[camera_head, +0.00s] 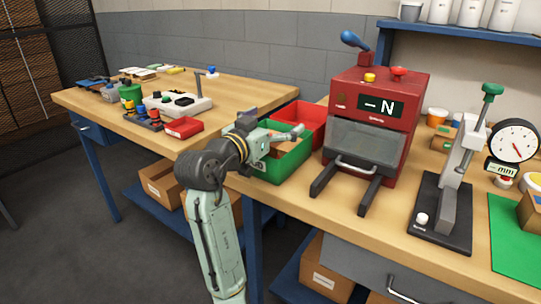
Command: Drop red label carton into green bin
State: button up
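The green bin (288,166) stands near the left end of the right-hand workbench. My gripper (292,134) is over this bin, with my arm coming up from the lower left and covering part of the opening. The fingers are small and hard to make out, so I cannot tell whether they are open or shut. A small brown patch shows at the bin beside my gripper; I cannot tell whether it is a carton. I cannot make out a red label on any carton, and much of the bin's inside is hidden.
A red bin (304,116) stands directly behind the green bin. A red press (372,118) with a handle stands to the right, then a dial gauge stand (462,165). The left table (220,95) holds a small red tray (184,127) and several small parts.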

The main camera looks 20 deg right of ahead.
jog(key=shift+a, duration=0.1)
jog(key=v, duration=1.2)
